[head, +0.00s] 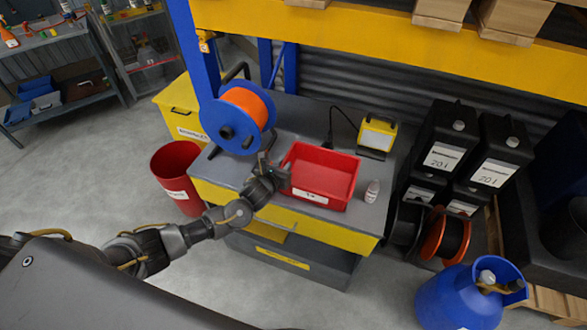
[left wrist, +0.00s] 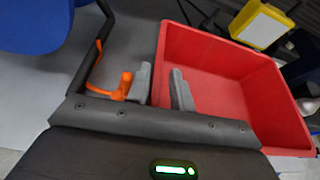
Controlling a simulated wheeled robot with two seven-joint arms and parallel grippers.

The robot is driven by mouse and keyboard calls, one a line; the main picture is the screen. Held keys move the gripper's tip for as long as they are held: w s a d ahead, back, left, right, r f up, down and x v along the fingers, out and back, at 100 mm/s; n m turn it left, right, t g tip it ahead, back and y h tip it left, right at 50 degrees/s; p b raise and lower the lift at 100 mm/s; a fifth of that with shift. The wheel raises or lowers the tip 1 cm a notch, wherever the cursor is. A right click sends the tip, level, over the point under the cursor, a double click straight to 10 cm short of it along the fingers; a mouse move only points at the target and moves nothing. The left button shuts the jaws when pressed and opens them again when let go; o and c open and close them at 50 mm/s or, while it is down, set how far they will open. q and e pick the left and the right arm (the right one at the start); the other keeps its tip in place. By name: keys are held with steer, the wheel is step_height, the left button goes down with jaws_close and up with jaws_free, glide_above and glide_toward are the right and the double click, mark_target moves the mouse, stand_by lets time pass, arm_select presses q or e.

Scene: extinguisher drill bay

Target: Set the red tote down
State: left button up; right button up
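The red tote (head: 322,172) is an open, empty box with a white label on its front. It appears to rest level on the grey bench top (head: 225,172). My left gripper (head: 284,178) is at the tote's left wall. In the left wrist view the two grey fingers (left wrist: 162,90) stand apart, one outside the tote's left rim and one inside. A gap shows between the fingers, with the red wall (left wrist: 163,52) in it; firm contact is not visible. My right gripper is not in view.
A blue reel with orange hose (head: 243,118) stands left of the tote, close to my left arm. A yellow work light (head: 376,136) is behind right, and a small white bottle (head: 372,190) is just right. A red bin (head: 179,175) stands left of the bench.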

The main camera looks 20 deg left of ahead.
arm_select(q)
steer(key=shift+r, duration=0.25)
steer(key=shift+s, duration=0.3)
steer(key=v, duration=1.1)
steer(key=shift+s+r, duration=0.15)
steer(key=shift+a, duration=0.1)
